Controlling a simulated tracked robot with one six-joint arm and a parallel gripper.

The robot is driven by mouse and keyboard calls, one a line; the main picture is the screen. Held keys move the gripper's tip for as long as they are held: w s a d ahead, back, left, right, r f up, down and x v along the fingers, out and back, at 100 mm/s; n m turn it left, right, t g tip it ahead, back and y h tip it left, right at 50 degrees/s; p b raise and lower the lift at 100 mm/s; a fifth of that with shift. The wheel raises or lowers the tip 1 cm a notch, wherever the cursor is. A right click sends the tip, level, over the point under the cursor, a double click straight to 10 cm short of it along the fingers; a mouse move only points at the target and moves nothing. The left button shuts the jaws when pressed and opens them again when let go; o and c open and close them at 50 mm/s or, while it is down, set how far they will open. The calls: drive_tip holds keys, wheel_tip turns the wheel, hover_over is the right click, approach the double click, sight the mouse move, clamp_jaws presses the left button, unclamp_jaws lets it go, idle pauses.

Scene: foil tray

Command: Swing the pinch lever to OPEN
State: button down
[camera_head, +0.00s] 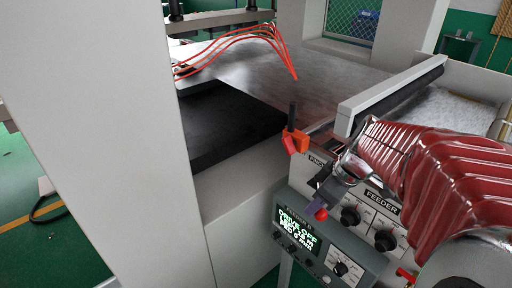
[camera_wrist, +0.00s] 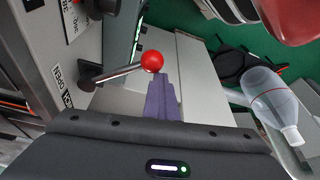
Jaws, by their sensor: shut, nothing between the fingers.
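The pinch lever is a metal rod with a red ball knob (camera_wrist: 152,61) in the wrist view. Its rod runs left to a dark pivot (camera_wrist: 90,77) on the grey panel. An OPEN label (camera_wrist: 60,84) is beside the pivot. The red knob (camera_head: 321,214) also shows in the head view, below the partly hidden PINCH label (camera_head: 318,160); my arm hides most of the rod there. My gripper (camera_wrist: 161,82) has its purple fingers shut and empty, their tips just by the knob. I cannot tell whether they touch it. The fingers (camera_head: 316,203) also show in the head view.
A display box (camera_head: 298,234) reading DRIVE OFF is below the panel. FEEDER knobs (camera_head: 351,214) sit to the right of the lever. An orange-red clamp-like part (camera_head: 296,140) stands above. A clear bottle (camera_wrist: 272,97) lies at the right of the wrist view.

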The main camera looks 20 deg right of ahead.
drive_tip(key=shift+s+d, duration=0.2)
drive_tip(key=shift+d, duration=0.15)
drive_tip(key=w+a+r, duration=0.1)
drive_tip(key=w+a, duration=0.1)
drive_tip(key=a, duration=0.2)
drive_tip(key=w+d+v, duration=0.1)
drive_tip(key=v, duration=0.8)
drive_tip(key=shift+r, duration=0.35)
drive_tip(key=shift+w, duration=0.1)
